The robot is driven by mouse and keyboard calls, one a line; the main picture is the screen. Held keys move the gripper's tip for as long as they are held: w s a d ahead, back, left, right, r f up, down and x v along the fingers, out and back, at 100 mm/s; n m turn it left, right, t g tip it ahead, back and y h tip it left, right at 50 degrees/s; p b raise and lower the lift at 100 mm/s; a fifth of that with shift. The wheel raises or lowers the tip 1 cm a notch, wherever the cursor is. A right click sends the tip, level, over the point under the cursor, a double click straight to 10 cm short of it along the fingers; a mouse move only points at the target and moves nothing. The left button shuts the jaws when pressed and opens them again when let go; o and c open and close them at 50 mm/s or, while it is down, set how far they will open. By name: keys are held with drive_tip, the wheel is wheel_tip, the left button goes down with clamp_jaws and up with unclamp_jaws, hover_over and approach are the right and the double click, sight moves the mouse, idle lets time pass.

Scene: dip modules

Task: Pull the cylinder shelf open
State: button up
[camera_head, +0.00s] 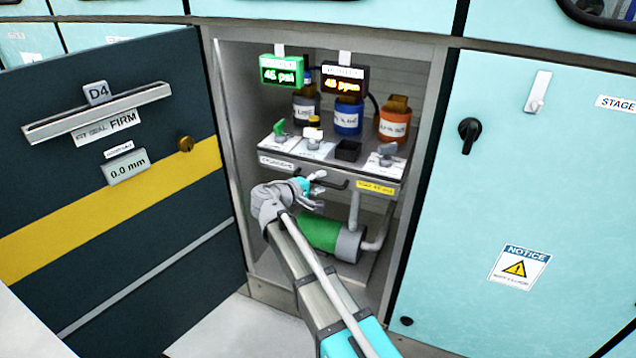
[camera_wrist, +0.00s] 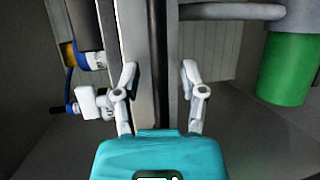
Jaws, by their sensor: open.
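The cylinder shelf (camera_head: 277,163) sits inside the open cabinet, carrying bottles and small valves. A dark bar handle (camera_head: 336,182) runs along its front, partly hidden by my gripper (camera_head: 315,185). In the wrist view my gripper (camera_wrist: 160,88) is open, one finger on each side of the shelf's front strip (camera_wrist: 131,40) and the dark handle bar (camera_wrist: 158,50). Neither finger is visibly closed on the bar, and I cannot tell if the fingers touch it. A green cylinder (camera_head: 319,232) lies below the shelf; it also shows in the wrist view (camera_wrist: 284,72).
The dark cabinet door (camera_head: 110,230) stands open on the left. Two displays (camera_head: 283,71) hang above the bottles. A grey pipe (camera_head: 376,240) runs under the shelf on the right. A closed light-blue door (camera_head: 560,180) is at the right.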

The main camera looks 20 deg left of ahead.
clamp_jaws()
